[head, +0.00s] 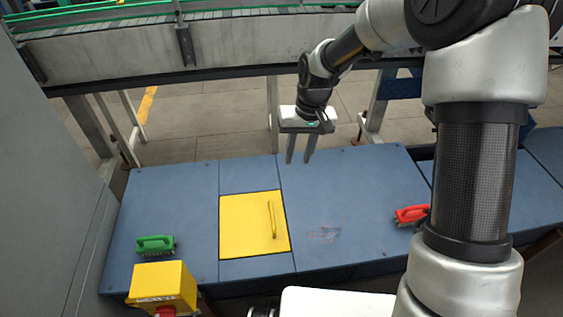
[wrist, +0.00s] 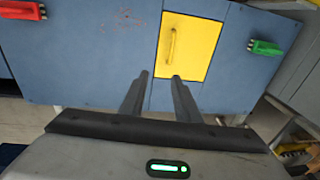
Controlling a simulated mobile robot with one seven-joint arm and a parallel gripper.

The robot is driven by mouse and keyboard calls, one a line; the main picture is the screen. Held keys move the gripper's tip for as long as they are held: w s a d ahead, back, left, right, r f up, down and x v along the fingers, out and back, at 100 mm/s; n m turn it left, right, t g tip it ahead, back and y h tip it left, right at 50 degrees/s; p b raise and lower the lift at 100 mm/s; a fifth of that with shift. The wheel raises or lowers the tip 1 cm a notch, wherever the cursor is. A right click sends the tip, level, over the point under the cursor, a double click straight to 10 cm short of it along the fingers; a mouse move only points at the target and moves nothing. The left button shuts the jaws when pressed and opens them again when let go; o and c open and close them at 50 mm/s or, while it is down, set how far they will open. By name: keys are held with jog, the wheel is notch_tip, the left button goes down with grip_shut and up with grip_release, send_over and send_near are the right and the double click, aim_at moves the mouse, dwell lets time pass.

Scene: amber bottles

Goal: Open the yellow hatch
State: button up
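The yellow hatch (head: 245,228) is a square panel set flush in the blue bench top, and it is closed. Its yellow bar handle (head: 271,220) stands near the panel's right edge. In the wrist view the hatch (wrist: 199,47) and its handle (wrist: 173,45) show beyond the fingertips. My gripper (head: 299,161) is above the far edge of the bench, up and to the right of the hatch. In the wrist view my gripper (wrist: 160,76) has its two fingers apart with nothing between them. It does not touch the handle.
A green brush (head: 155,244) lies on the bench left of the hatch, and a red brush (head: 411,214) lies to the right. A yellow box with a red button (head: 163,287) stands at the front left. A conveyor (head: 230,42) runs behind. The blue bench top (head: 345,185) around the hatch is mostly clear.

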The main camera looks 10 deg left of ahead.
jog(key=g+b, duration=0.1)
jog(key=b, duration=0.1)
send_near(272, 213)
jog(key=shift+y, duration=0.4)
jog(key=f+b, duration=0.1)
jog(key=f, duration=0.1)
jog(key=f+b, duration=0.1)
jog(key=f, duration=0.2)
jog(key=f+b, duration=0.1)
jog(key=f, duration=0.1)
jog(key=shift+s+a+f+b, duration=0.15)
jog(key=shift+a+f+b, duration=0.15)
jog(key=shift+a+b, duration=0.05)
grip_shut()
